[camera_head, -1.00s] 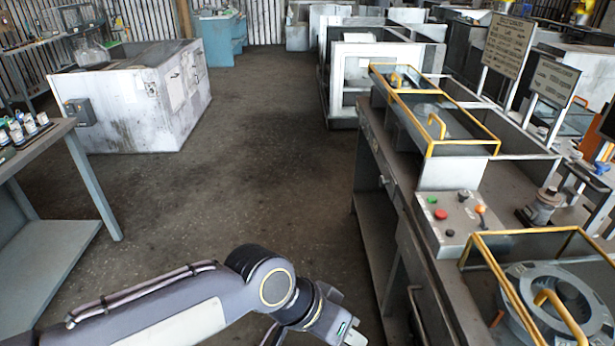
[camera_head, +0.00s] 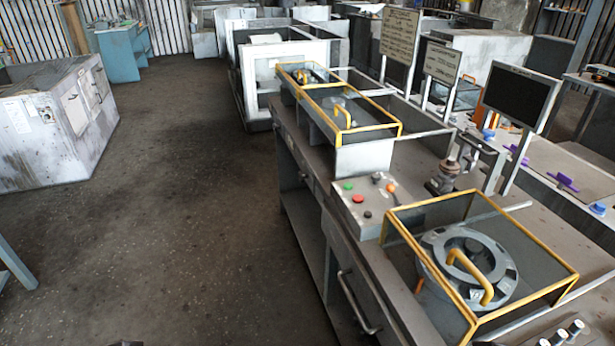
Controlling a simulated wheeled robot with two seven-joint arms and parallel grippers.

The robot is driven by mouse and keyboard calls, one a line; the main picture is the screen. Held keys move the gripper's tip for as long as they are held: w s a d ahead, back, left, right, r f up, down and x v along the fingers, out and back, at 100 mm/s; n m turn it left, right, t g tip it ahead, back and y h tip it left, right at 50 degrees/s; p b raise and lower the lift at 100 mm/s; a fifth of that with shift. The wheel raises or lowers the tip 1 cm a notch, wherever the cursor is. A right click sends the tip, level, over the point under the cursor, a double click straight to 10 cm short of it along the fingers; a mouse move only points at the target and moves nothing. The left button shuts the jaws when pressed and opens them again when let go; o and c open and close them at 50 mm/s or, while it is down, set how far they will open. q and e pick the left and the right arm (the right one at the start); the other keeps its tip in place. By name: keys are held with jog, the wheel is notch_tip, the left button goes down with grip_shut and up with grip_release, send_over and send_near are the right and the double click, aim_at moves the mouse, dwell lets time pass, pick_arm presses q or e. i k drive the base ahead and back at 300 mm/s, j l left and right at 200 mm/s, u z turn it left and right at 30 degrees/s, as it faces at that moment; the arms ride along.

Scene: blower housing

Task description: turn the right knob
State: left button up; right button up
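A grey control panel (camera_head: 372,204) sits on the workbench just left of the yellow-framed housing. It carries a green button (camera_head: 347,186), a red button (camera_head: 358,199), a dark knob-like part (camera_head: 377,177), an orange-tipped control (camera_head: 391,187) and a small dark part (camera_head: 367,214). Several light-topped knob-like parts (camera_head: 575,327) show at the bottom right edge, partly cut off. I cannot tell which of these is the right knob. Neither of my grippers is in view.
The yellow-framed housing (camera_head: 575,276) with a yellow-handled round part (camera_head: 468,265) stands on the workbench (camera_head: 320,180). A second yellow frame (camera_head: 370,128) stands behind. A dark monitor (camera_head: 520,95) is at right.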

aim_at(301, 175)
jog(key=i+j, duration=0.65)
jog(key=i+j+z, duration=0.1)
jog(key=i+j, duration=0.65)
jog(key=i, duration=0.3)
jog(key=i+j, duration=0.15)
jog(key=i, duration=0.3)
jog(key=l+z, duration=0.05)
